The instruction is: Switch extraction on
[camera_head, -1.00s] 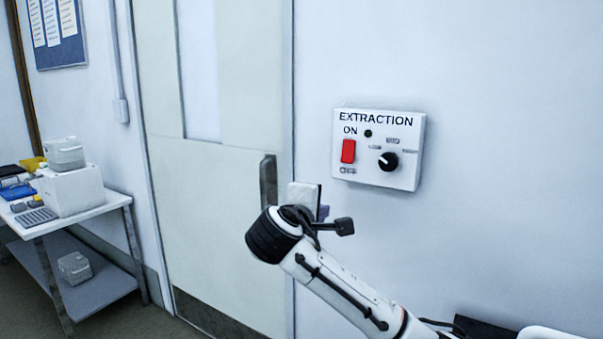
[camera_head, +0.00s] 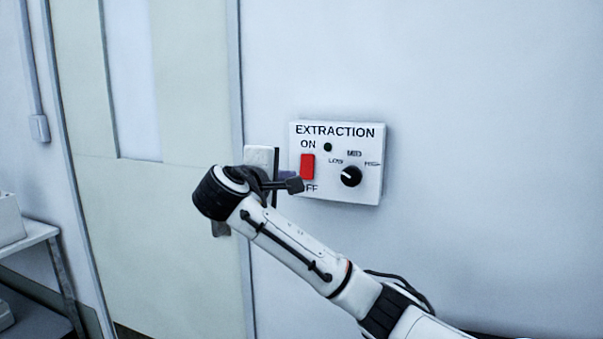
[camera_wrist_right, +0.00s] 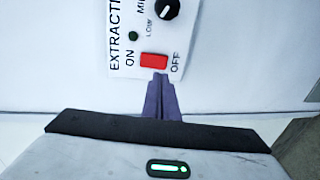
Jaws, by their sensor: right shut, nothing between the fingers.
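The white EXTRACTION panel (camera_head: 340,190) is on the wall at the middle of the head view. Its red rocker switch (camera_head: 307,167) sits between the words ON and OFF; which way it is tipped I cannot tell. The small lamp (camera_head: 328,147) looks dark green and unlit. My right gripper (camera_head: 289,176) is just left of the switch, its fingers mostly hidden by a dark part of my arm. In the right wrist view its purple fingers (camera_wrist_right: 162,90) are shut and empty, their tips overlapping the lower edge of the switch (camera_wrist_right: 154,61). Contact is unclear. My left gripper is out of view.
A black knob (camera_head: 351,176) with LOW, MED and HIGH marks is right of the switch. A pale door (camera_head: 165,220) is left of the panel. A table (camera_head: 30,236) stands at the far left. The wall right of the panel is bare.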

